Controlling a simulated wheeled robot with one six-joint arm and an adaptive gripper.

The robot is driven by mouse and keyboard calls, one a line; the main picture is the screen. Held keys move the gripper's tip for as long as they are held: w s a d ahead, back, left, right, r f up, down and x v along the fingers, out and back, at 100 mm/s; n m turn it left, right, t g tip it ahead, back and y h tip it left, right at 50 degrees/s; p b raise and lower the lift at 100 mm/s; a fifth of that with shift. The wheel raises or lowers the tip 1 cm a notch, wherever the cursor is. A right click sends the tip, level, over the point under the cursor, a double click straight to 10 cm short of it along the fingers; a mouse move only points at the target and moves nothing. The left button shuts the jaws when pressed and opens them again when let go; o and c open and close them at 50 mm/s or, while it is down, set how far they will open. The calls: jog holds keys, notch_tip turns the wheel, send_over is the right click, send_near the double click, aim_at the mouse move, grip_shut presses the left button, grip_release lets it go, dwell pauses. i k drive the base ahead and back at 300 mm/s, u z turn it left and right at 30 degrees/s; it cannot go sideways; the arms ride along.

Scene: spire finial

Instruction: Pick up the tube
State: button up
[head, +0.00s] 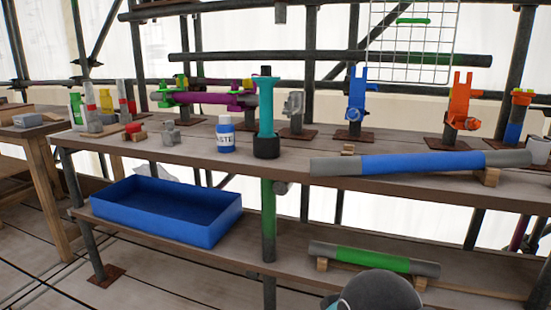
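A long grey tube with a blue middle band (425,162) lies along the front of the upper bench top, resting on small wooden blocks. A second grey tube with a green middle band (372,259) lies on the lower shelf, also on wooden blocks. Both lie roughly level. The frame does not settle which one is the tube of the task. My gripper is not in view. A dark rounded part of my own arm shows at the bottom edge, just in front of the green-banded tube.
A blue open tray (170,236) sits left on the lower shelf. On the upper bench (205,163) stand a white-and-blue bottle (226,136), a teal post in a black base (267,103), a blue bracket (356,100) and an orange bracket (459,105). Scaffold pipes run behind.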

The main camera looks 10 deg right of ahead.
aim_at(469, 160)
jog(key=z, duration=1.3)
jog(key=i, duration=0.2)
jog(key=u, duration=0.25)
